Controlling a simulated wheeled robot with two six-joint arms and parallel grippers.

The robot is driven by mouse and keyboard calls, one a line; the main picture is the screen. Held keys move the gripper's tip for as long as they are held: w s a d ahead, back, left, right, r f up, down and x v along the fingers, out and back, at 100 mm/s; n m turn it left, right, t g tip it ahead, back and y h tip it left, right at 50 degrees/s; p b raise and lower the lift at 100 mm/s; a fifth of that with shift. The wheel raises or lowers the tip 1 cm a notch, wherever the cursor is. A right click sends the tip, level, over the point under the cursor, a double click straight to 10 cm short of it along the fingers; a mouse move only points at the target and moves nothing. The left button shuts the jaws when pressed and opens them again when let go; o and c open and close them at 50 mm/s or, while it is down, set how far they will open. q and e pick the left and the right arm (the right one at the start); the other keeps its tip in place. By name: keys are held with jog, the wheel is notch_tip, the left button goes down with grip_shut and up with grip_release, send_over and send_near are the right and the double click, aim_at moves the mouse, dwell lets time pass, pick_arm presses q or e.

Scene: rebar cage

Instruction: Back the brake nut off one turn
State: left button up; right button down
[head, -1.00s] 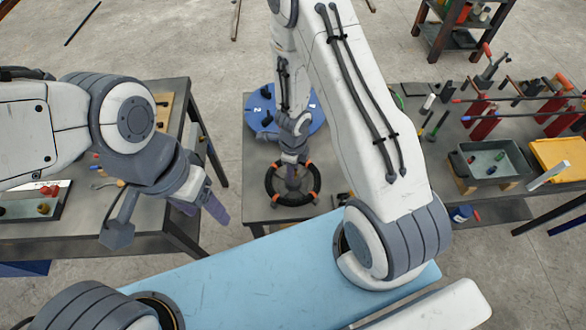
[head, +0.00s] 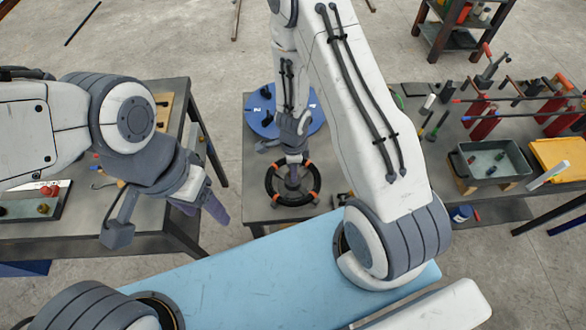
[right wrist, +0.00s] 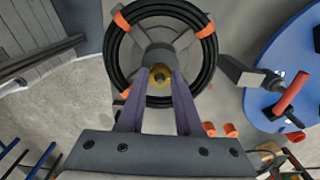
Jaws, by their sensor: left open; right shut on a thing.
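The brake nut (right wrist: 160,76) is a small brass-coloured piece at the hub of a wire reel (right wrist: 209,72), seen in the right wrist view. The reel holds black coiled wire with orange clips, and it also shows in the head view (head: 270,185). My right gripper (right wrist: 160,80) points at the hub with its two purple fingers on either side of the nut, shut on it. In the head view my right gripper (head: 293,172) is over the reel's middle, and the nut is hidden there. My left gripper (head: 205,205) is open and empty, beside the left table.
A blue disc (head: 262,122) with dark knobs lies behind the reel. The right bench holds a grey tray (head: 512,160), a yellow tray (head: 565,155) and red stands. The left table (head: 130,215) carries small parts. A light blue surface (head: 250,285) is in front.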

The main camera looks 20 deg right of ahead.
jog(key=c, duration=0.6)
grip_release()
jog(key=shift+r, duration=0.1)
notch_tip(320, 180, up, 10)
jog(key=p, duration=1)
jog(key=shift+r, duration=0.2)
